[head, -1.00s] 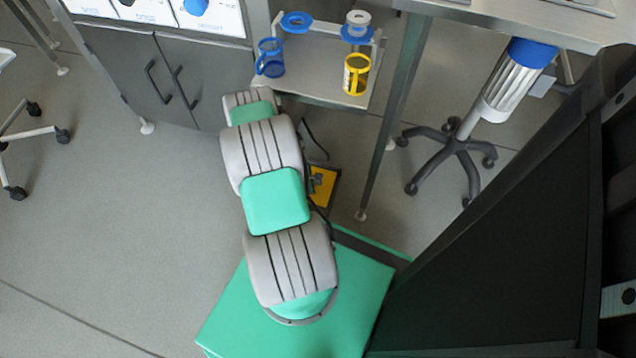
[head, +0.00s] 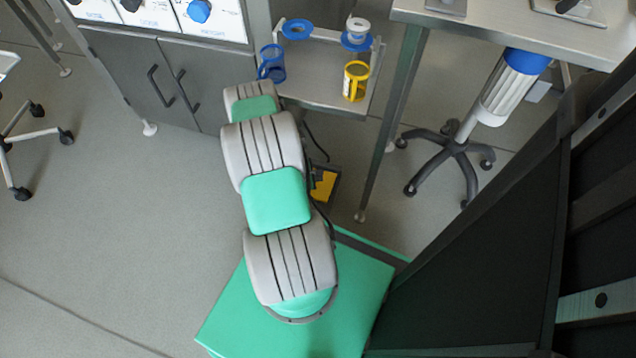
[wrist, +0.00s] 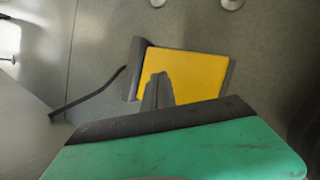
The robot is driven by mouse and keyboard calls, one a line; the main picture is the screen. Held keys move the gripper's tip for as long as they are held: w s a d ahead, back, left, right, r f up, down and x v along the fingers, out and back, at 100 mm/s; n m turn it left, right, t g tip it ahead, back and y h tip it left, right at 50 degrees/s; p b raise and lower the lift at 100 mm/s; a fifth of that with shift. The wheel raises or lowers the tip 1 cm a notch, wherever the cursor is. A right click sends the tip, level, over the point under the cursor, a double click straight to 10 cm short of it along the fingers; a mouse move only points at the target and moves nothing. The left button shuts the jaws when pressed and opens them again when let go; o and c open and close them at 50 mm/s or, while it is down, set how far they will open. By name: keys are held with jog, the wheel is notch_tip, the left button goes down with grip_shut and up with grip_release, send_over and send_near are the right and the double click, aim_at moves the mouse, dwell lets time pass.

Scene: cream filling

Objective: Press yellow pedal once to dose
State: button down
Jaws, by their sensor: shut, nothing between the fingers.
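The yellow pedal (head: 322,186) lies on the floor, partly hidden behind my arm in the head view. In the wrist view the yellow pedal (wrist: 200,75) shows a flat yellow face with a dark frame and a black cable leaving to the left. My gripper (wrist: 160,76) is shut and empty, its dark fingertips overlapping the lower left part of the yellow face. I cannot tell whether the tips touch it. In the head view my gripper is hidden by the arm.
Grey cabinets (head: 165,85) stand behind on the left. A wheeled stool (head: 455,150) and a table leg (head: 394,125) stand right of the pedal. Open floor lies on the left.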

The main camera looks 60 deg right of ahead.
jog(key=shift+w+d+r+p, duration=0.1)
jog(key=shift+d+r+p, duration=0.1)
jog(key=shift+r+p, duration=0.5)
jog(key=shift+s+d+r+p, duration=0.1)
jog(key=shift+d+r+p, duration=0.2)
jog(key=shift+r, duration=0.7)
jog(key=shift+w+d+r+p, duration=0.15)
jog(key=shift+r+p, duration=0.4)
jog(key=shift+r, duration=0.3)
jog(key=shift+f, duration=0.1)
